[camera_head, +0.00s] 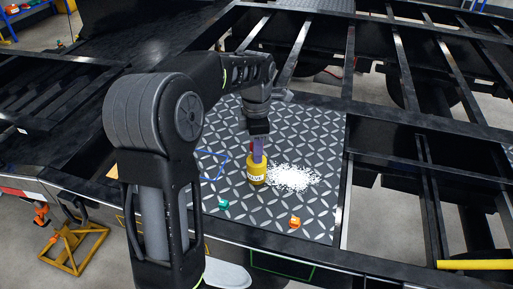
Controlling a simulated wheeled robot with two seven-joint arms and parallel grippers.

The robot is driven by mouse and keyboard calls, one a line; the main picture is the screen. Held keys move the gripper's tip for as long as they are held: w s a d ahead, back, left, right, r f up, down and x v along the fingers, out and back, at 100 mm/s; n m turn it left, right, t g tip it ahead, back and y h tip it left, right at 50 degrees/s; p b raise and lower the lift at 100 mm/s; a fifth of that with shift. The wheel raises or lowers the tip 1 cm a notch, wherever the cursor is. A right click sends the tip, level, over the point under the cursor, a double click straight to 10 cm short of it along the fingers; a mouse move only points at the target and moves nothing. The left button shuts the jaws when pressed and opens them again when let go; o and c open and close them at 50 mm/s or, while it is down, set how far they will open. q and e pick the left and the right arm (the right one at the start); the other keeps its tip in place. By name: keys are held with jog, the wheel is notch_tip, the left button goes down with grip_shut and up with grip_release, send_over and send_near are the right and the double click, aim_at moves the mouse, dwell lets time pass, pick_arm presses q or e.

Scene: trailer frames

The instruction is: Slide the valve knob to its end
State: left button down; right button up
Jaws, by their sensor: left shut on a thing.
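A yellow cylinder with a white label, which I take as the valve knob (256,175), stands upright on a dark diamond-plate panel (315,125). The label's lettering is small and looks like "VALVE". My left gripper (258,148) comes down from above and is shut at the cylinder's top. A purple upright strip shows between the gripper and the yellow body, with a bit of red beside it; the exact contact is too small to make out. My right gripper is out of view.
A patch of white grains (292,178) lies right of the cylinder. A green piece (223,204) and an orange piece (295,222) lie nearer on the panel. A blue outline (211,165) shows at left. Dark trailer beams (349,60) and open gaps surround the panel.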

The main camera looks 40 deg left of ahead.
pick_arm(q)
jog(key=shift+s+d+f+b, duration=0.1)
jog(key=shift+s+f+b, duration=0.1)
jog(key=shift+f, duration=0.25)
jog(key=shift+s+d+f+b, duration=0.1)
jog(key=shift+s+f, duration=0.05)
jog(key=shift+f, duration=0.25)
jog(key=c, duration=0.9)
grip_release()
jog(key=shift+f, duration=0.1)
jog(key=r, duration=0.6)
jog(key=r+b, duration=0.1)
jog(key=r, duration=0.2)
jog(key=shift+w+a+r, duration=0.25)
jog(key=shift+w+r, duration=0.05)
jog(key=shift+r, duration=0.05)
